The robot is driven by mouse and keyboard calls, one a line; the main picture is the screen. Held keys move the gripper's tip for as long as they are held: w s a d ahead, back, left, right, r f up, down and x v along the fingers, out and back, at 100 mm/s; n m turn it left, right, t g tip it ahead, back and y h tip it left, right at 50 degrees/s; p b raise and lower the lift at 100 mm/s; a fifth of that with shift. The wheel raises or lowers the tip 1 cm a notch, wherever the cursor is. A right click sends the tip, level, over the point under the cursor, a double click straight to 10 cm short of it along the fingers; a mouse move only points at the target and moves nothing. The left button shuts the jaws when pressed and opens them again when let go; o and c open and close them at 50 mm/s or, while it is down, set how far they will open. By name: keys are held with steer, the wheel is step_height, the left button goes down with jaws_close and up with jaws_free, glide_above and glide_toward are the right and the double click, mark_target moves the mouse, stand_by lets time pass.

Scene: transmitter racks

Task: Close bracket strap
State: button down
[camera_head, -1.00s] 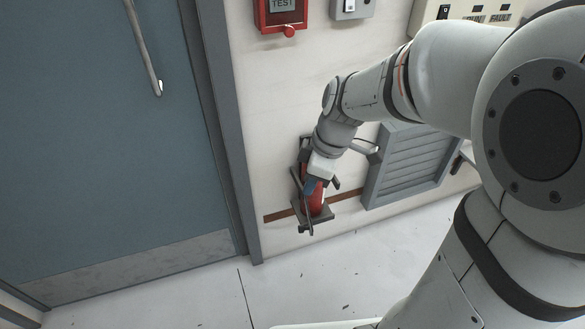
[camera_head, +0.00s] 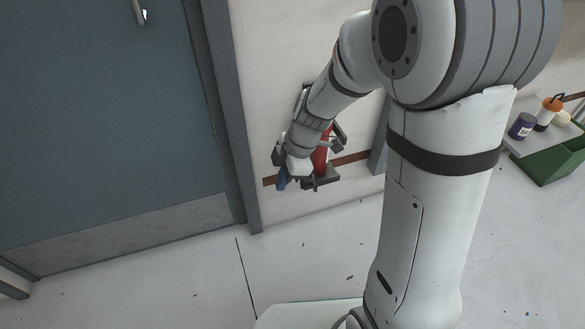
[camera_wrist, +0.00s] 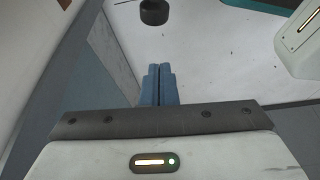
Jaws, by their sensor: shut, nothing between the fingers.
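A red fire extinguisher (camera_head: 320,154) stands upright in a dark wall bracket (camera_head: 327,179) low on the wall, right of the door. My arm covers part of both. The strap cannot be made out clearly; dark parts of the bracket show at the extinguisher's right side. My gripper (camera_head: 281,183) is at the left of the bracket, pointing down, with its blue fingers beside the bracket's left side. Whether it touches the bracket cannot be told. In the wrist view my gripper's blue fingers (camera_wrist: 158,85) are together with nothing between them. The extinguisher does not show there.
A blue-grey door (camera_head: 110,110) with a grey frame (camera_head: 228,120) is close on the left. A brown rail (camera_head: 352,158) runs along the wall. The floor (camera_head: 190,280) is clear in front.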

steer(key=shift+w+d+f+b, duration=0.1)
steer(key=shift+d+f, duration=0.05)
steer(key=shift+d, duration=0.45)
steer(key=shift+w+d+f+b, duration=0.1)
steer(key=shift+w+d+f, duration=0.05)
steer(key=shift+d, duration=0.5)
steer(key=shift+w+d+f+b, duration=0.1)
steer(key=shift+d+f, duration=0.05)
steer(key=shift+d, duration=0.45)
